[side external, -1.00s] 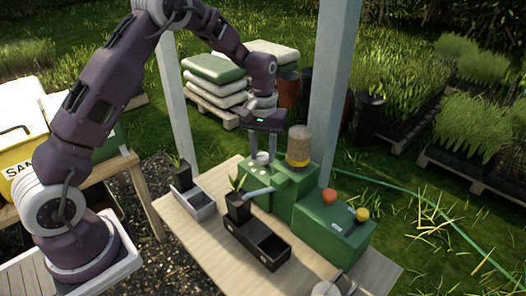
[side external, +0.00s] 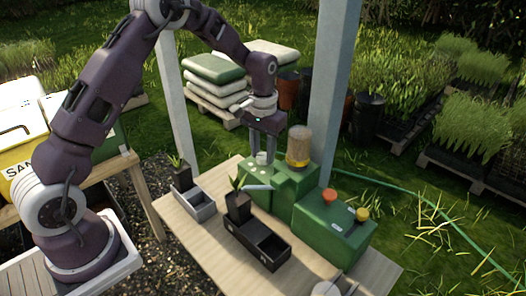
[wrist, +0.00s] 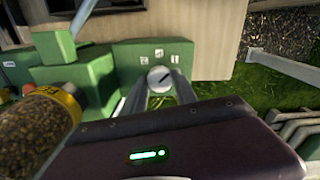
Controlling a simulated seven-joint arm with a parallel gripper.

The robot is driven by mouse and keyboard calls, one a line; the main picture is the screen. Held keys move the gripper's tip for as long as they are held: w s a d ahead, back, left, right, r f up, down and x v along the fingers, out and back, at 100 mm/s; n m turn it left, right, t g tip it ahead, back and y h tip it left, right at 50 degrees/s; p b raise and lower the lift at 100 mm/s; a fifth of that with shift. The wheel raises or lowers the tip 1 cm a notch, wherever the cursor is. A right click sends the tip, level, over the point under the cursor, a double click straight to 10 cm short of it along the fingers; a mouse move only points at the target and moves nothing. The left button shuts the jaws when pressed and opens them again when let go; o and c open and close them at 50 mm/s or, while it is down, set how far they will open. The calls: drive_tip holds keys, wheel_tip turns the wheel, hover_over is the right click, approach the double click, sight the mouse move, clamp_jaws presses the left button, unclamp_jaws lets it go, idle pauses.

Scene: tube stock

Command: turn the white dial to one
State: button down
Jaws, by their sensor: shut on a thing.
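The white dial (wrist: 160,77) sits on the green machine (wrist: 125,62), with a dark pointer line across its face. In the wrist view the line slants up to the right. Three small pale labels sit beyond the dial: left (wrist: 145,59), middle (wrist: 159,53) and right (wrist: 174,58); their marks are too small to read surely. My gripper (wrist: 161,86) is shut on the dial, one finger on each side. In the side view my gripper (side external: 263,156) points down at the machine, and its fingers partly hide the dial.
A grain-filled jar with a yellow collar (side external: 299,146) stands close to the right of my gripper. An orange knob (side external: 329,195) and a yellow knob (side external: 362,214) are on the machine's right part. A black planter (side external: 240,232) stands in front. A post (side external: 333,90) rises behind.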

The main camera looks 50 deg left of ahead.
sight(263, 155)
drive_tip(key=shift+w, duration=0.1)
drive_tip(key=c, duration=1)
unclamp_jaws()
drive_tip(key=shift+o, duration=0.2)
wheel_tip(263, 155, up, 7)
drive_tip(key=shift+r, duration=0.1)
